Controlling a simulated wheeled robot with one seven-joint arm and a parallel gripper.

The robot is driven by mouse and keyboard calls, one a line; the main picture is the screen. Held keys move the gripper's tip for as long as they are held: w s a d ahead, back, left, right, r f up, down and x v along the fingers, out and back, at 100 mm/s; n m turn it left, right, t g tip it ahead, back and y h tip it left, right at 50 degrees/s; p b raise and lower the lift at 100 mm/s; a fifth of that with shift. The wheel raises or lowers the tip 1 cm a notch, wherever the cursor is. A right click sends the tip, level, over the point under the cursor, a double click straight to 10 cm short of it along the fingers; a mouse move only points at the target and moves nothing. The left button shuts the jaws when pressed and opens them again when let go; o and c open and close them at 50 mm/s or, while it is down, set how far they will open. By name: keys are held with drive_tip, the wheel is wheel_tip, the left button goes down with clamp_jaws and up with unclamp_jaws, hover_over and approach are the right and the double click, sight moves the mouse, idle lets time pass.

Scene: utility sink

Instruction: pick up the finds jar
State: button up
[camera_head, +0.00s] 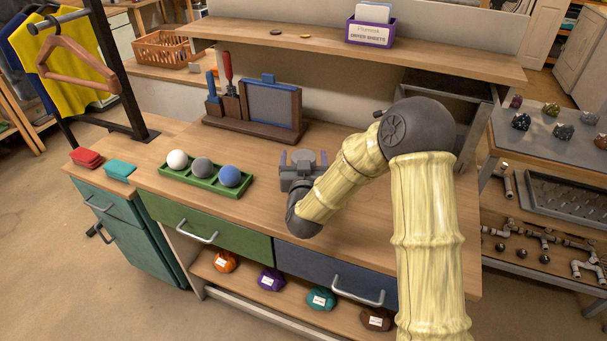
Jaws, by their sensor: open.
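My gripper (303,159) is over the wooden counter, to the right of the green tray. Its two purplish fingers are apart and point toward the back of the counter. A small round, grey-beige topped thing (304,156) shows between or just beyond the fingers; it may be the finds jar, but I cannot read any label. Its lower part is hidden by the gripper body, and I cannot tell whether the fingers touch it.
A green tray (194,182) with white, grey and blue balls stands to the left. A dark wooden rack (228,132) with a red-handled tool and a framed panel stands behind. A shelf (350,55) overhangs the back. Counter to the right is mostly clear.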

idle(0.5)
drive_tip(key=c, duration=1.6)
